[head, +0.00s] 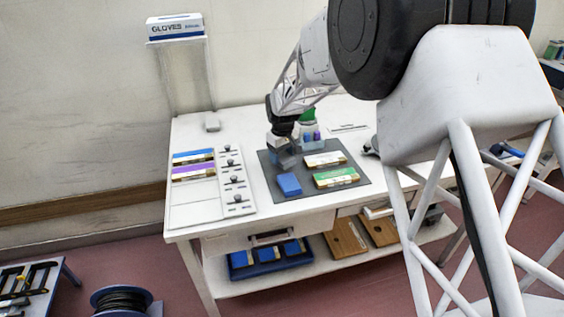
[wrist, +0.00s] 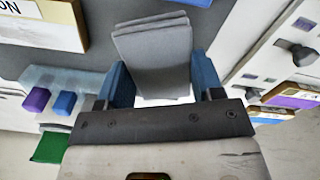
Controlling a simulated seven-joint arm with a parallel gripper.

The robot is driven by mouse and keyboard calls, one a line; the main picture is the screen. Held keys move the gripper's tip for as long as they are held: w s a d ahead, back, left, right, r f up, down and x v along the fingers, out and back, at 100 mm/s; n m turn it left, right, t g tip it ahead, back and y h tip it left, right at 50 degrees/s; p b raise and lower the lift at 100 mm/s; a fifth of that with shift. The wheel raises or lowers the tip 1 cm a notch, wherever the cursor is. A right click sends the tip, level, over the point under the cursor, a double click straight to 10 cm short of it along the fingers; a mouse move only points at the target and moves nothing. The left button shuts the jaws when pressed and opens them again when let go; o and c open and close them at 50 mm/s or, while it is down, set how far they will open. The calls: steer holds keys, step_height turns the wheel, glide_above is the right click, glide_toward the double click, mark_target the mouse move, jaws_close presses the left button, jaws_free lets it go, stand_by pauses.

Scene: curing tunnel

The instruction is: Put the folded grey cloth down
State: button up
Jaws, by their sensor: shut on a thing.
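The folded grey cloth (wrist: 155,60) is between the two blue-padded fingers of my gripper (wrist: 162,88) in the wrist view. My gripper is shut on it. In the head view my gripper (head: 285,150) is over the back left part of the dark grey mat (head: 310,190) on the white table. The cloth (head: 288,161) shows there as a small grey shape below the fingers, partly hidden by them. I cannot tell whether it touches the mat.
On the mat lie a blue block (head: 289,184), a white-topped box (head: 325,159) and a green-labelled box (head: 336,177). A clear bin with blue and purple items (head: 310,137) stands behind. A panel with knobs (head: 233,180) is to the left.

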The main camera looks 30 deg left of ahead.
mark_target(282, 155)
steer(key=shift+w+a, duration=0.2)
steer(key=shift+f, duration=0.15)
steer(key=shift+f, duration=1.65)
steer(key=shift+f, duration=0.15)
steer(key=o, duration=0.8)
steer(key=shift+o, duration=0.2)
step_height(282, 155, up, 12)
steer(key=shift+r, duration=0.2)
